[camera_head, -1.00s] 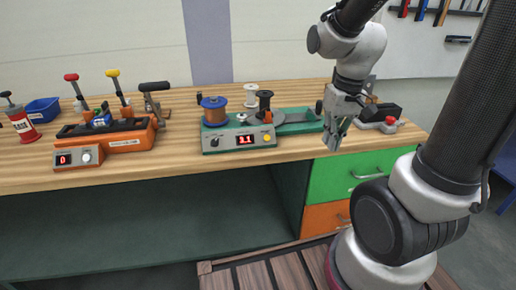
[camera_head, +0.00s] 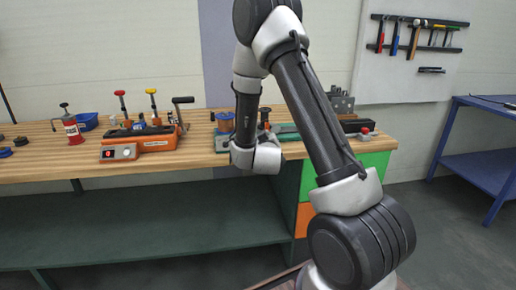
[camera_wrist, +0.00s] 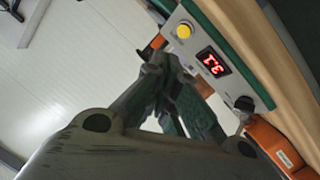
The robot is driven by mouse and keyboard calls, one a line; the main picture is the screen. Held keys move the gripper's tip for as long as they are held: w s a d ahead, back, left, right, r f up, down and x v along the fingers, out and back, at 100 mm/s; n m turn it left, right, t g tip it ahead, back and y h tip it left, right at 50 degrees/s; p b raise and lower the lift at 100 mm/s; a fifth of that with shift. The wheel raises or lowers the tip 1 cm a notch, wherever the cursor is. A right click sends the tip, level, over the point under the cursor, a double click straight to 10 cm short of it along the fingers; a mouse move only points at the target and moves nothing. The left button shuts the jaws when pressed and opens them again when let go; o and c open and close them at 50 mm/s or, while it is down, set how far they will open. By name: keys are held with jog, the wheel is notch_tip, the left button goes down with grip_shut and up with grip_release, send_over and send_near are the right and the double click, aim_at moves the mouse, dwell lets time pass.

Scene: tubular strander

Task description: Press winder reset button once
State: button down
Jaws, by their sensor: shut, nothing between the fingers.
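The winder is a grey-fronted machine with a green base (camera_head: 286,130), largely hidden behind my arm in the head view. In the wrist view its front panel (camera_wrist: 199,46) carries a round yellow button (camera_wrist: 184,30), a red-digit display (camera_wrist: 214,63) and a black knob (camera_wrist: 244,103). My gripper (camera_wrist: 165,68) is shut and empty, close to the panel in the wrist view. Its fingertips appear below and left of the yellow button; whether they touch the panel I cannot tell. In the head view the fingers are hidden behind my arm.
An orange machine (camera_head: 150,138) stands left of the winder on the wooden bench. A device with a red button (camera_head: 364,131) sits at the bench's right end.

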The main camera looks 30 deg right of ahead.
jog(key=r, duration=0.2)
jog(key=r+t+h, duration=0.1)
jog(key=shift+d+r+n, duration=0.2)
jog(key=shift+d+n, duration=0.05)
jog(key=shift+n, duration=0.05)
jog(key=shift+w+d+f, duration=0.3)
jog(key=shift+w+f, duration=0.7)
jog(key=shift+f, duration=0.05)
jog(key=shift+w+d+f, duration=0.35)
jog(key=shift+w+f, duration=0.65)
jog(key=shift+f, duration=0.05)
jog(key=shift+w+d+f, duration=0.3)
jog(key=shift+w+f, duration=0.7)
jog(key=shift+f, duration=0.05)
jog(key=shift+w+f, duration=0.25)
jog(key=shift+w, duration=0.05)
jog(key=shift+w+d+f, duration=0.15)
jog(key=shift+w+f, duration=0.1)
jog(key=shift+f, duration=0.05)
jog(key=shift+s+r, duration=0.55)
jog(key=shift+r, duration=0.05)
